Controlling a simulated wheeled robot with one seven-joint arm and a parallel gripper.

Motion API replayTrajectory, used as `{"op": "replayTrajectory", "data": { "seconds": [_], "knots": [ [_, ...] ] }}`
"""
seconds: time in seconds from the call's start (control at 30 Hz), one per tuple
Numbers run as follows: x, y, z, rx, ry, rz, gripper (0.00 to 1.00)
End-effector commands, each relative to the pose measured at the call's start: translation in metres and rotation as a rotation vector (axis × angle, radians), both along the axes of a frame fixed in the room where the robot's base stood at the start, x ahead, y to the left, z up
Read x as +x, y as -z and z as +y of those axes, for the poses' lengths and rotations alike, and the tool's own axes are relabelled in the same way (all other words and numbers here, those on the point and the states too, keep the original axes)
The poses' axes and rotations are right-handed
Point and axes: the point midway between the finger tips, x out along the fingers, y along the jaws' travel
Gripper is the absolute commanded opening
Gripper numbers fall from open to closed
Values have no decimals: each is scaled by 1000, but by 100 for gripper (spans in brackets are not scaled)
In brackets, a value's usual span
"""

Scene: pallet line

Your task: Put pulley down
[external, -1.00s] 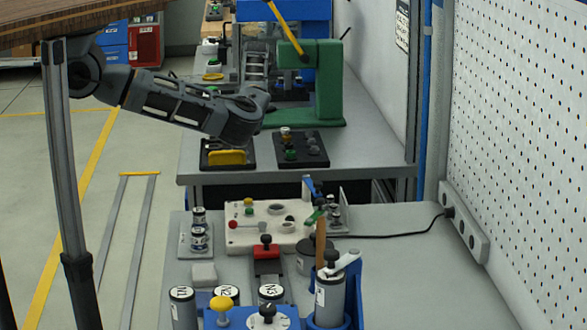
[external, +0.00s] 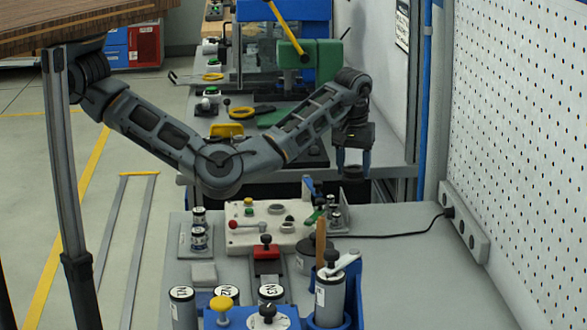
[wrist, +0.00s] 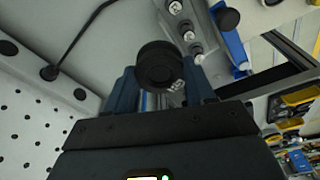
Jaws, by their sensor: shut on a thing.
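My gripper (external: 352,160) hangs fingers-down at the right of the external view, above the gap between the near and far benches. Its two bluish fingers are shut on the pulley, a small dark round piece (external: 352,172). The near bench (external: 400,265) lies lower and closer to the camera.
Metal posts (external: 335,215) stand on the near bench, left of and below my gripper; they also show in the wrist view (wrist: 187,30). A black cable (external: 395,234) runs to a power strip (external: 465,222) by the pegboard (external: 520,130). The bench's right side is mostly clear.

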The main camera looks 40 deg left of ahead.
Motion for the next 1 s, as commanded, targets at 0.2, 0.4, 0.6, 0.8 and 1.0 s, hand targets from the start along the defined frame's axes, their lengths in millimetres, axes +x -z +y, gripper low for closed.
{"op": "replayTrajectory", "data": {
  "seconds": [0.2, 0.4, 0.6, 0.8, 1.0],
  "knots": [
    [-82, 4, -74, 3, 200, -1, 19],
    [-145, 7, -115, 0, 340, -1, 19],
    [-178, 9, -132, 0, 407, 0, 19],
    [-183, 9, -134, -1, 417, 0, 19],
    [-164, 24, -126, 1, 412, -1, 19]
  ]
}}
